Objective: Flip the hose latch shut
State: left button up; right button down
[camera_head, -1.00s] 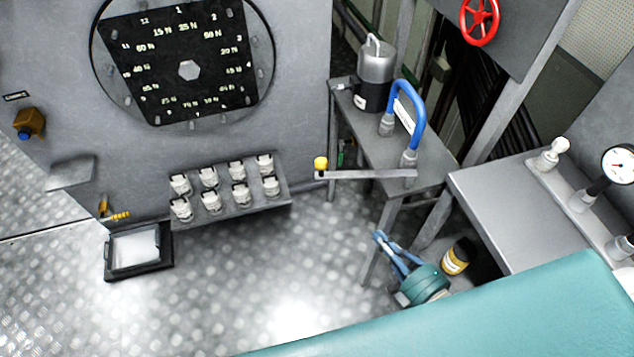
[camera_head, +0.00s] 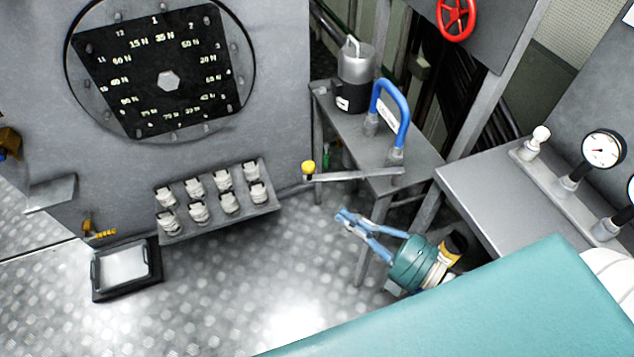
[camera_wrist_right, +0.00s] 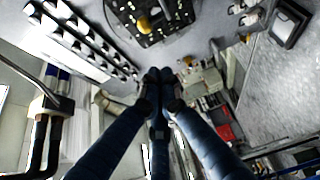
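The hose latch (camera_head: 355,175) is a flat grey bar with a yellow knob (camera_head: 308,167) at its left end. It sticks out leftward along the front of a small grey table, below the blue hose (camera_head: 392,105). The hose arches between two grey fittings on that table. My right gripper (camera_head: 345,217) has blue fingers on a teal wrist. It is below the bar, apart from it in the picture, pointing up and left. In the right wrist view its fingertips (camera_wrist_right: 160,76) meet with nothing visible between them. My left gripper is not in view.
A grey canister (camera_head: 357,72) stands behind the hose on the table (camera_head: 420,165). A metal bench (camera_head: 490,205) with gauges is at the right. A rack of white switches (camera_head: 215,205) and a dial panel (camera_head: 168,80) are at the left. Patterned floor is open between.

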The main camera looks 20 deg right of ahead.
jog(key=w+a+p, duration=0.3)
jog(key=w, duration=0.7)
jog(key=shift+w+a, duration=0.15)
jog(key=shift+w, duration=0.25)
